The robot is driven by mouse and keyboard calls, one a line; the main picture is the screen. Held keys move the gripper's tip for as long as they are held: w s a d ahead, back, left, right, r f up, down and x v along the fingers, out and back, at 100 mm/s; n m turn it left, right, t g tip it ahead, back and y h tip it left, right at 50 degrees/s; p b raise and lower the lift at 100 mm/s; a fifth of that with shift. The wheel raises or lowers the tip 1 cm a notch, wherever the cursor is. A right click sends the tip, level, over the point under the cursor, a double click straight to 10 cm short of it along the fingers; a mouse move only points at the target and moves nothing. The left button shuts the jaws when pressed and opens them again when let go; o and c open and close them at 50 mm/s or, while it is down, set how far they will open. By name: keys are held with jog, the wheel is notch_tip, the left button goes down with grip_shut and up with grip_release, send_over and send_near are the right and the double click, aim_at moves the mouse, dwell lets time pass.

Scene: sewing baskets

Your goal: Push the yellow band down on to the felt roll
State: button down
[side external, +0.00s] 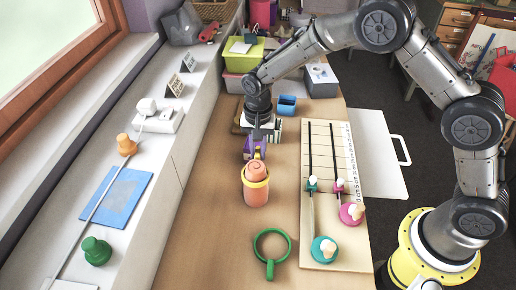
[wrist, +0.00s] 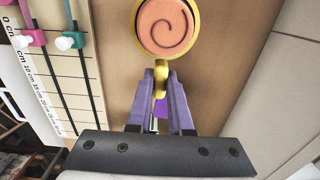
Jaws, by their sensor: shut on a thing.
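The felt roll (side external: 256,192) is an orange-pink cylinder standing upright on the table. Its spiral top (wrist: 166,25) faces up in the wrist view. The yellow band (side external: 246,174) is a ring around the upper part of the roll, with a small tab (wrist: 160,80) sticking out towards my gripper. My gripper (side external: 255,155), with purple fingers, is shut on that tab; it also shows in the wrist view (wrist: 160,85). The roll's top stands a little above the band in the side view. The band's far side is partly hidden behind the roll.
A green ring with a handle (side external: 271,268) lies in front of the roll. A pale board (side external: 322,215) with black slots and coloured pegs is on the right. A blue box (side external: 287,106) and a lime-green bin (side external: 243,55) stand behind. Bare table lies left of the roll.

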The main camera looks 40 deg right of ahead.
jog(key=shift+f, duration=0.95)
jog(key=c, duration=0.8)
grip_release()
jog(key=shift+o, duration=0.2)
notch_tip(320, 180, up, 14)
